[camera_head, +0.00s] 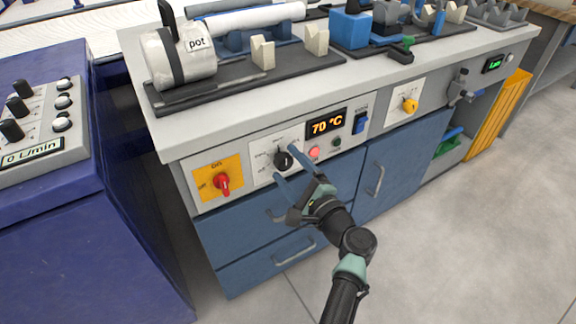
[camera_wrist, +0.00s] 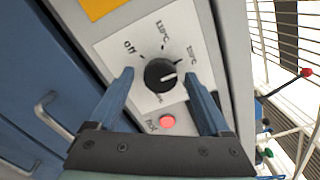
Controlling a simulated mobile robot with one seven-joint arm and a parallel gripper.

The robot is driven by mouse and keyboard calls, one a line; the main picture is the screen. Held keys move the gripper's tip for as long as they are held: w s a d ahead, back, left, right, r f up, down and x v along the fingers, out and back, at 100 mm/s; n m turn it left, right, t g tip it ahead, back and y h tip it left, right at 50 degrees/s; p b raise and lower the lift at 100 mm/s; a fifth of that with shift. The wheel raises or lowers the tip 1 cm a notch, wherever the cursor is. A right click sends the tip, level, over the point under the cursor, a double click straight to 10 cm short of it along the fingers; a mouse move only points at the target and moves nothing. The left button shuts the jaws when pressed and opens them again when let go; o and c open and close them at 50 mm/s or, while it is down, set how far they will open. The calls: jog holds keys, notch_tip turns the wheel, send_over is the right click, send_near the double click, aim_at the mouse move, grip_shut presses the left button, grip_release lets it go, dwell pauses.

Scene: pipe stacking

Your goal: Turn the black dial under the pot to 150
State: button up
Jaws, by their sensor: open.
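The black dial (camera_head: 283,160) sits on a white plate in the front panel, below the pot (camera_head: 178,55). In the wrist view the dial (camera_wrist: 160,75) has a short white mark on its right side. Labels around it read "off", "110°C" and another at upper right too blurred to read surely. My gripper (camera_head: 284,165) is open in front of the dial. In the wrist view its two blue fingers (camera_wrist: 159,76) stand on either side of the dial, with visible gaps. I cannot tell how deep the tips reach. The orange display (camera_head: 326,122) reads 70 °C.
A lit red light (camera_head: 314,153) sits close beside the dial, near a finger. A red switch (camera_head: 222,183) on a yellow plate is to the left. A blue switch (camera_head: 360,123) and a yellow knob (camera_head: 410,105) are to the right. Blue drawers (camera_head: 260,225) lie below.

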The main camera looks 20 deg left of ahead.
jog(key=p+v, duration=0.3)
jog(key=v, duration=0.9)
jog(key=shift+s+d, duration=0.2)
jog(key=shift+d, duration=0.05)
jog(key=w+d+r+n+t+h, duration=0.2)
jog(key=r+n+t+h, duration=0.25)
jog(key=r, duration=1.05)
jog(key=w+d+r+n+t+h, duration=0.25)
jog(key=r+n, duration=0.35)
jog(key=r, duration=1)
jog(key=s+d+r+n+t+h+p, duration=0.15)
jog(key=s+r+t+h, duration=0.3)
jog(key=s+r, duration=0.6)
jog(key=s+d+r+n+t+h, duration=0.25)
jog(key=s+r+t, duration=0.4)
jog(key=r, duration=0.75)
notch_tip(320, 180, up, 30)
jog(key=g+p, duration=0.1)
jog(key=p, duration=2.9)
jog(key=shift+s+a+m+g, duration=0.2)
jog(key=shift+s+m+g, duration=0.15)
jog(key=shift+m, duration=0.1)
